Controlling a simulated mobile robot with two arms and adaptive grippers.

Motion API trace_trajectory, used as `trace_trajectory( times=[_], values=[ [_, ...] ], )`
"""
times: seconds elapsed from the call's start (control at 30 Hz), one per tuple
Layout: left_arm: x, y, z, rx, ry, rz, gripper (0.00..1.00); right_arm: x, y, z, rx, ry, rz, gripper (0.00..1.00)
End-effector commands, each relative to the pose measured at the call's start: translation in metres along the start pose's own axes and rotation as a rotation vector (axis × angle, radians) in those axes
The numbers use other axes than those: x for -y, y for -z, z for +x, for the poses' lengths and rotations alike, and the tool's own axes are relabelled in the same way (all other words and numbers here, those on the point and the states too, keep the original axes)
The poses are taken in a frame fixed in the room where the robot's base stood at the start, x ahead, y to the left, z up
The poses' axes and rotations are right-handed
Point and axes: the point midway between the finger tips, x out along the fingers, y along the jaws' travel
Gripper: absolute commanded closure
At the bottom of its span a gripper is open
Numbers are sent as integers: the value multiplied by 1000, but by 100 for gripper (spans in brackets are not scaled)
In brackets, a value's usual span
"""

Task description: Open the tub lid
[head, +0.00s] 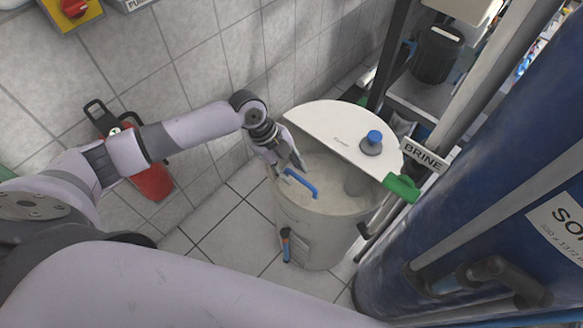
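The round, pale tub (318,240) stands on the tiled floor in the middle of the head view. A white half-round cover (330,128) with a blue knob (373,140) lies over its back part. The front part of the top is a beige surface (338,190) with a blue bar handle (300,183). My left gripper (293,168) points down just behind and above this handle. It looks close to the handle, but whether it touches is unclear. The finger gap is too small to judge. My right gripper is not in view.
A big blue cylinder (480,200) and pipes stand close on the right. A BRINE sign (422,156) and a green fitting (402,188) sit by the tub's right edge. A red extinguisher (152,182) is at the tiled wall. Floor left of the tub is clear.

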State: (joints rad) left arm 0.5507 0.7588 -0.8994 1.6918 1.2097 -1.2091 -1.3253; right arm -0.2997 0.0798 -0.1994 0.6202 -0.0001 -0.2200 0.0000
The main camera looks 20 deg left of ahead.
Motion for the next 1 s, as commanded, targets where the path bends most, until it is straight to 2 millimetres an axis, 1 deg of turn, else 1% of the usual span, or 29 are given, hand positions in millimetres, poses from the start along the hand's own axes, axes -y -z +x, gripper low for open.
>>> trace_trajectory(
  times=[0.2,0.67,1.0],
  values=[
    [0,0,0,0,0,0,69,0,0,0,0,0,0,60],
    [0,0,0,0,-1,-1,100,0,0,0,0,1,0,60],
    [0,0,0,0,-1,-1,100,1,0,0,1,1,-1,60]
  ],
)
